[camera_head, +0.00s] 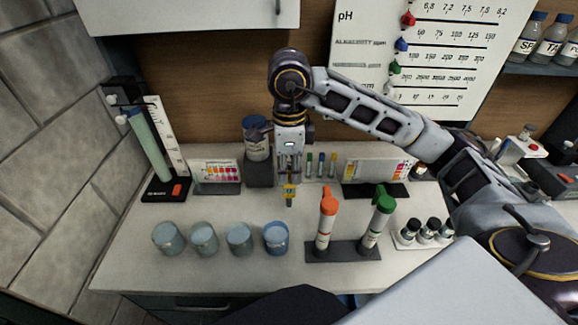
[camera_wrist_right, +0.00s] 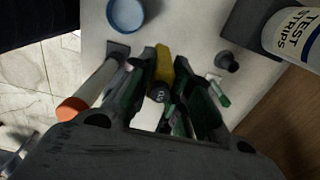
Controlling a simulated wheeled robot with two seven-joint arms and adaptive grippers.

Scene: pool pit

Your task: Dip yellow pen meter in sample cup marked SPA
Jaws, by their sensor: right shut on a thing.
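The yellow pen meter (camera_head: 289,189) hangs upright between the fingers of my right gripper (camera_head: 290,177), tip down, above the bench behind the row of cups. In the right wrist view the yellow body (camera_wrist_right: 160,62) shows between my right gripper's fingers (camera_wrist_right: 165,88). Several sample cups stand in a row at the front left: three grey-blue ones, the left (camera_head: 168,238), the second (camera_head: 205,238) and the third (camera_head: 239,239), and a bluer one (camera_head: 276,238) at the right end. Their markings are not readable, so I cannot tell which is SPA. My left gripper is not in view.
Orange-capped (camera_head: 326,218) and green-capped (camera_head: 379,218) tubes stand on a dark base right of the cups. Small black-capped bottles (camera_head: 422,233) are further right. A test-strips jar (camera_head: 257,140) stands behind the gripper. Bench between gripper and cups is clear.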

